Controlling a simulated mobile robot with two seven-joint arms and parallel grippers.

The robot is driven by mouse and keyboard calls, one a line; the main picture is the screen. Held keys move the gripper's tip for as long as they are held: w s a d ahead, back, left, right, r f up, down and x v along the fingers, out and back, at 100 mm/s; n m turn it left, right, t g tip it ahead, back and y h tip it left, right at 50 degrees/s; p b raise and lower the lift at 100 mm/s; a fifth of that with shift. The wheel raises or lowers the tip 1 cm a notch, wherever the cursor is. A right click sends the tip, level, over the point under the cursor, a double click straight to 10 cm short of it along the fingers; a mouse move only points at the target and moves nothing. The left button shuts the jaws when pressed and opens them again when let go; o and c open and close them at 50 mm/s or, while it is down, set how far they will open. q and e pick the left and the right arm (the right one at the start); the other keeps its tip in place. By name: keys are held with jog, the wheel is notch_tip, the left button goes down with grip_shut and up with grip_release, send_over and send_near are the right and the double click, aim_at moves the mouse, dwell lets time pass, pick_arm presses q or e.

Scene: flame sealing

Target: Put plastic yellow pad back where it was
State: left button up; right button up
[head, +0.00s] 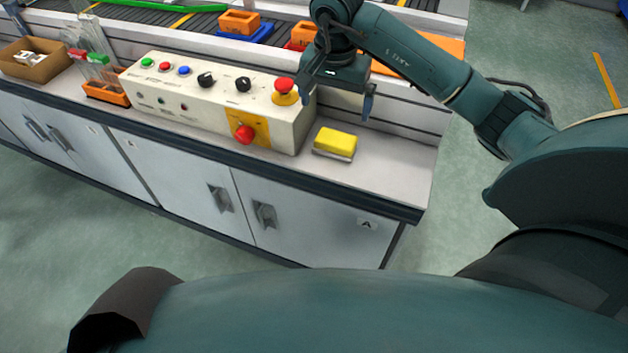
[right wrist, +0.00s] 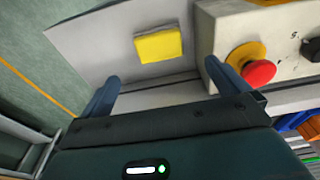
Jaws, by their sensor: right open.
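The yellow pad (head: 335,142) lies on the worktop, to the right of the control panel, near the right end of the cabinet top. It has a yellow upper layer with a paler edge below. It also shows in the right wrist view (right wrist: 158,45), ahead of the fingers. My right gripper (head: 338,103) is open and empty, above and slightly behind the pad, close to the panel's right end. Its two fingers (right wrist: 163,85) are apart, with nothing between them. My left gripper is not in view.
The control panel (head: 160,97) with buttons, knobs and a red emergency button (head: 284,86) stands left of the pad. Orange and blue trays (head: 238,22) sit behind on the conveyor. A brown box (head: 35,62) is far left. The worktop (head: 400,165) right of the pad is clear.

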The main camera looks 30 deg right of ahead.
jog(key=s+a+f+m+g+y, duration=0.15)
jog(key=s+a+y, duration=0.35)
jog(key=a, duration=0.5)
jog(key=s+a+f+m+g+y, duration=0.15)
jog(key=s+a+f+y, duration=0.35)
jog(key=a, duration=0.6)
jog(key=s+a+r+m+t+y, duration=0.1)
jog(key=a+r+m+t+y, duration=0.25)
jog(key=r+m+y, duration=0.4)
jog(key=s+a+r+m+t+y, duration=0.15)
jog(key=r+m+t+y, duration=0.3)
jog(key=m, duration=0.55)
jog(key=w+d+f+m+t+h, duration=0.2)
jog(key=d+m+t+h, duration=0.3)
jog(key=m, duration=0.6)
jog(key=w+d+f+m+t+h, duration=0.15)
jog(key=f+m+t+h, duration=0.35)
jog(key=m, duration=0.6)
jog(key=s+d+f+m+g+h, duration=0.3)
jog(key=s+f+m+h, duration=0.3)
jog(key=f+m, duration=0.7)
jog(key=s+m+g, duration=0.1)
jog(key=s+m, duration=0.1)
jog(key=m, duration=0.2)
jog(key=shift+s+d+f, duration=0.15)
jog(key=shift+s+f, duration=0.05)
jog(key=shift+s, duration=0.05)
